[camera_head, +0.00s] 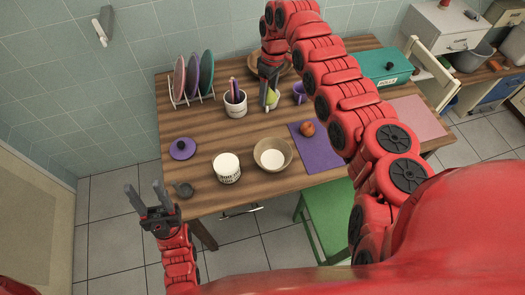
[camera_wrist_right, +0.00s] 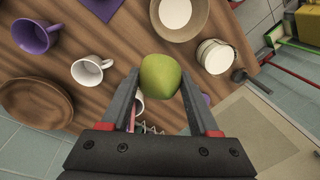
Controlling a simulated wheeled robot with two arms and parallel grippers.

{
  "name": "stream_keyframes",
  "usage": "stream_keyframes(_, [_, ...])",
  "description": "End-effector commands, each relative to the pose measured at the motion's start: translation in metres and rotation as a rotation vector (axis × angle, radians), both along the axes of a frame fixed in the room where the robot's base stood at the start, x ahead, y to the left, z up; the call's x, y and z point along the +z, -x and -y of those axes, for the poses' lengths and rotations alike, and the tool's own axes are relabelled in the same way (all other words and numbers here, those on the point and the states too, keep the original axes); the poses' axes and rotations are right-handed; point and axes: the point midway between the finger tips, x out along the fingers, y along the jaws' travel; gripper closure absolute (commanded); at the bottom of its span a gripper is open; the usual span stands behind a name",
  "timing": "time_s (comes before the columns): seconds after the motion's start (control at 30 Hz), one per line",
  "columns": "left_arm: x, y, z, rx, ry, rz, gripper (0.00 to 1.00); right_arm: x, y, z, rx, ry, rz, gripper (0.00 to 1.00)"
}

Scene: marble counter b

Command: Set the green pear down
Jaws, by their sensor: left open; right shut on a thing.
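The green pear (camera_head: 271,98) is held between the fingers of my right gripper (camera_head: 268,88), over the back middle of the wooden table (camera_head: 205,134). In the right wrist view the pear (camera_wrist_right: 160,76) sits between the two fingertips of my right gripper (camera_wrist_right: 160,90), with the tabletop behind it. It appears to be above the table; the exact height is hard to tell. My left gripper (camera_head: 147,196) is open and empty, off the table's front left corner.
A utensil crock (camera_head: 235,104) stands left of the pear, a purple mug (camera_head: 299,93) right. A white mug (camera_wrist_right: 90,70) shows in the wrist view. A wide brown bowl (camera_wrist_right: 36,104) lies behind. A cream bowl (camera_head: 273,155), white canister (camera_head: 227,168) and purple mat (camera_head: 318,152) are in front.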

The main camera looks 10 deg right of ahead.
Motion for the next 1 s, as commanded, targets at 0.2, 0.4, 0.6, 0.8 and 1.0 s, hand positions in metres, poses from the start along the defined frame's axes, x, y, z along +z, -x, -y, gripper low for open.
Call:
stream_keyframes(0.2, [0.033, 0.0, 0.0, 0.0, 0.0, 0.0, 0.5, -0.041, 0.021, -0.003, 0.412, 0.016, -0.008, 1.0])
stream_keyframes(0.4, [0.055, 0.0, 0.0, 0.0, 0.0, 0.0, 0.5, -0.081, 0.049, -0.003, 0.801, 0.025, -0.009, 1.0])
stream_keyframes(0.6, [0.069, 0.0, 0.0, 0.0, 0.0, 0.0, 0.5, -0.103, 0.079, 0.0, 1.032, 0.017, -0.02, 1.0])
stream_keyframes(0.8, [0.074, 0.0, 0.0, 0.0, 0.0, 0.0, 0.5, -0.113, 0.096, 0.002, 1.133, 0.006, -0.028, 1.0])
stream_keyframes(1.0, [0.08, 0.0, 0.0, 0.0, 0.0, 0.0, 0.5, -0.13, 0.099, 0.005, 1.154, 0.006, -0.036, 1.0])
